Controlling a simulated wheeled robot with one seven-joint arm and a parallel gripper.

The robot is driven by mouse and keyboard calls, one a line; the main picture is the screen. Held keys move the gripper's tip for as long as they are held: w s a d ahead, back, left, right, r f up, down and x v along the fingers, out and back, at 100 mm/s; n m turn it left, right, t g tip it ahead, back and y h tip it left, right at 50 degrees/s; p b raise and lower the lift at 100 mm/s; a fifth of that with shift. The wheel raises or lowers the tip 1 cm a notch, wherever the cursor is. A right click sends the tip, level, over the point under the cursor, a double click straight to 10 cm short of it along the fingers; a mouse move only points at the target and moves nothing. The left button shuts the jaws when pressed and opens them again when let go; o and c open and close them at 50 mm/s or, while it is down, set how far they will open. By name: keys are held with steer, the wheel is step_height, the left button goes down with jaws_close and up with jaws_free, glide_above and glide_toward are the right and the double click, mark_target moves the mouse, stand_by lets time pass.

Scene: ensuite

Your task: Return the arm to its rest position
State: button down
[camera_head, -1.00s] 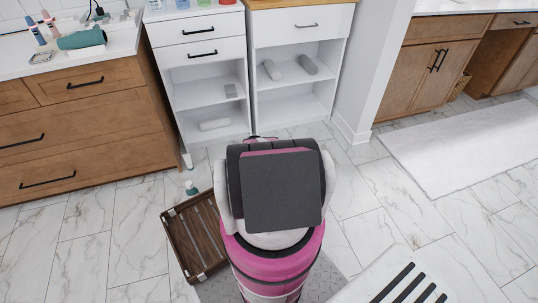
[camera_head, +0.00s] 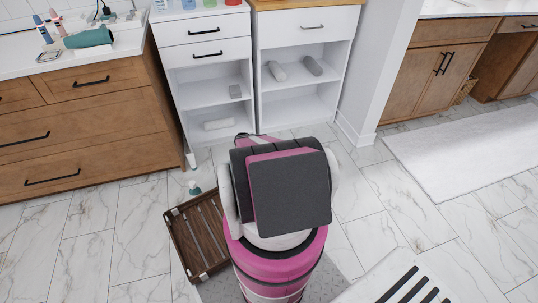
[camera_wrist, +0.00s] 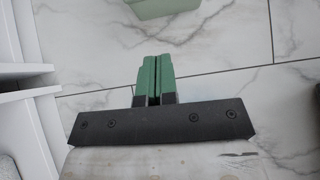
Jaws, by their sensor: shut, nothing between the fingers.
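My gripper (camera_wrist: 156,62) shows in the wrist view with its two green fingers closed together and nothing between them. It hangs over the marble floor. In the head view my pink, white and dark grey arm is folded above my base, and its grey panel hides most of what lies behind it. I cannot make out the gripper fingers in that view.
A slatted wooden tray (camera_head: 203,235) lies on the floor left of my base, with a small teal-and-white item (camera_head: 194,188) behind it. White shelf units (camera_head: 295,100) stand ahead, a wooden cabinet (camera_head: 90,140) at left. A green object (camera_wrist: 165,8) tops the wrist view.

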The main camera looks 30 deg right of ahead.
steer(key=shift+v, duration=1.35)
steer(key=s+a+r+m+t+y, duration=0.1)
steer(key=s+a+r+m+y, duration=0.2)
steer(key=a+r, duration=0.9)
steer(key=s+a+r+m+t+y, duration=0.1)
steer(key=s+a+r+m, duration=0.5)
steer(key=a+r, duration=0.6)
steer(key=s+a+r+m+y, duration=0.4)
steer(key=s+a+r, duration=0.3)
steer(key=a+r, duration=0.6)
step_height(320, 180, up, 4)
steer(key=shift+s+f+m+t+y, duration=0.2)
steer(key=shift+s+m+t+y, duration=0.15)
steer(key=shift+m, duration=0.35)
steer(key=shift+s+d, duration=0.1)
